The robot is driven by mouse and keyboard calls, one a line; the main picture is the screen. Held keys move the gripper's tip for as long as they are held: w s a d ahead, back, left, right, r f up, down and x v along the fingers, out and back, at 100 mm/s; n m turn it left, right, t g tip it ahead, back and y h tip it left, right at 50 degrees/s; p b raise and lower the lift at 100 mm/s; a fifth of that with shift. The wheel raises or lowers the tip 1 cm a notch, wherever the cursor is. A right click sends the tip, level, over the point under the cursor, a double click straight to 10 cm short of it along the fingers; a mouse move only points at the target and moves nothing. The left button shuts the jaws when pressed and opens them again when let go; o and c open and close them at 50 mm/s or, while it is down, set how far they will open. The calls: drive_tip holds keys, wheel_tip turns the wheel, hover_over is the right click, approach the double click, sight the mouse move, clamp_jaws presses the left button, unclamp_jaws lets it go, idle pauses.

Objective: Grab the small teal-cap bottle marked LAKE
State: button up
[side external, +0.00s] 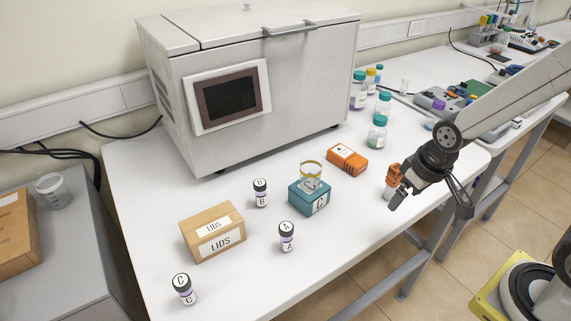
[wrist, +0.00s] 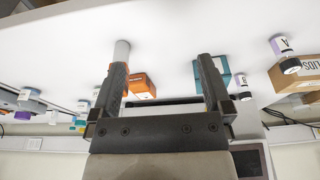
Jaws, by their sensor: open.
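Two teal-cap bottles stand in the side view right of the big white machine: a nearer one (side external: 377,134) and one behind it (side external: 383,105). A smaller teal cap (side external: 379,68) shows farther back. No LAKE marking is legible on any of them. My gripper (side external: 430,203) is open and empty, above the table's right front edge, well to the right of and nearer than these bottles. In the wrist view its two fingers (wrist: 163,66) are spread with nothing between them. Bottles with teal caps (wrist: 30,95) show small at the left there.
An orange-cap bottle (side external: 387,189) stands beside my gripper, partly hidden by it. An orange box (side external: 347,160), a teal box (side external: 309,199) with a glass beaker on top, a LIDS box (side external: 213,232) and vials A (side external: 286,237), B (side external: 260,193) and C (side external: 184,289) occupy the table.

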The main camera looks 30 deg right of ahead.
idle(0.6)
drive_tip(key=n+t, duration=0.2)
drive_tip(key=t, duration=0.7)
approach(380, 118)
drive_tip(key=w+a+f, duration=0.2)
drive_tip(key=w+a, duration=0.1)
drive_tip(key=d+y, duration=0.2)
drive_tip(key=d+f+n+t+y, duration=0.1)
drive_tip(key=d, duration=0.1)
drive_tip(key=shift+w, duration=0.4)
drive_tip(key=shift+s+d+f+n+y, duration=0.35)
drive_tip(key=shift+d+f+y, duration=0.1)
drive_tip(key=shift+d+y, duration=0.15)
drive_tip(key=shift+x, duration=1.35)
